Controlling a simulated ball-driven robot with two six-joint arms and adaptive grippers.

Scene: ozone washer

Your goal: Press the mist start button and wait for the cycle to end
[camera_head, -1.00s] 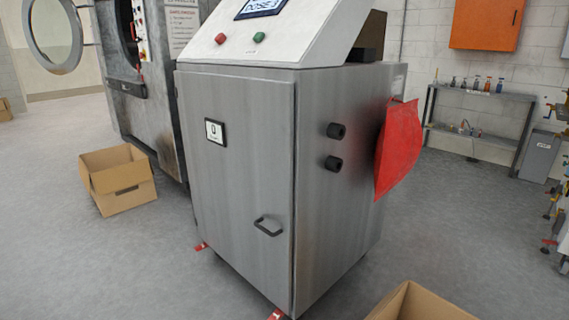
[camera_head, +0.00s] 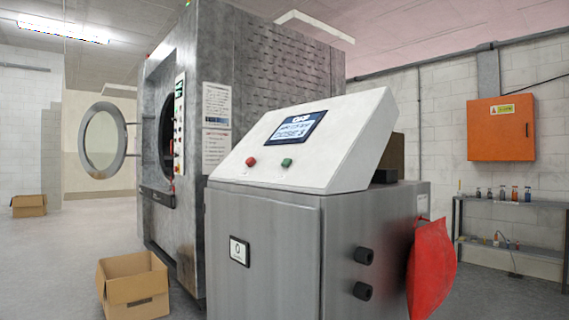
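A steel cabinet (camera_head: 265,250) with a sloped white console (camera_head: 345,130) on top stands in the middle of the head view. The console face carries a display (camera_head: 298,128) with lit text, too small to read fully. Below the display are a red button (camera_head: 251,162) and a green button (camera_head: 286,163). I cannot read which one is the mist start button. Behind the cabinet stands a large grey washer (camera_head: 265,65) with its round door (camera_head: 104,141) swung open to the left. Neither of my grippers is in view.
An open cardboard box (camera_head: 135,288) sits on the floor left of the cabinet. A red bag (camera_head: 430,268) hangs on the cabinet's right side, near two black knobs. A shelf with bottles (camera_head: 510,208) and an orange wall box (camera_head: 501,128) are at right.

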